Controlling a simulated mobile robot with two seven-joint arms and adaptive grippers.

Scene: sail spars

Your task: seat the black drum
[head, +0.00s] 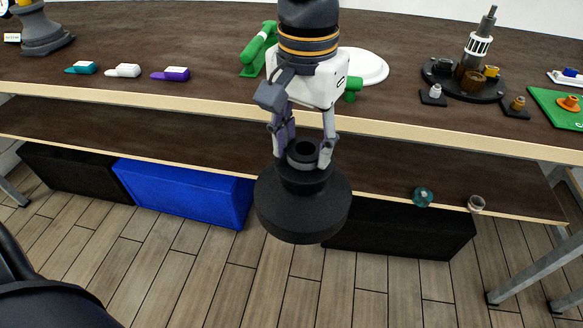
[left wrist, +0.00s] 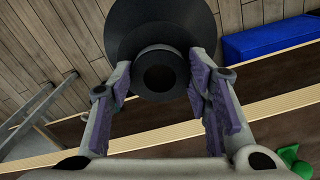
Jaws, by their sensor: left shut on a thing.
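The black drum (head: 302,210) has a wide round body and a narrower neck with a round hole in its top. My left gripper (head: 304,158) is shut on the neck, one finger on each side. It holds the drum upright or nearly so, in the air in front of the table's front edge. In the left wrist view the drum (left wrist: 125,22) sits between the purple-padded fingertips (left wrist: 160,82), its hole facing the camera. My right gripper is not in view. I cannot tell which thing is the drum's seat.
The dark table (head: 200,30) holds a grey flared stand (head: 42,32), several small coloured pieces, a green part (head: 258,50), a white disc (head: 366,66) and a black round base (head: 440,78) with upright parts. Below are a shelf (head: 80,124), a blue bin (head: 185,192) and black bins.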

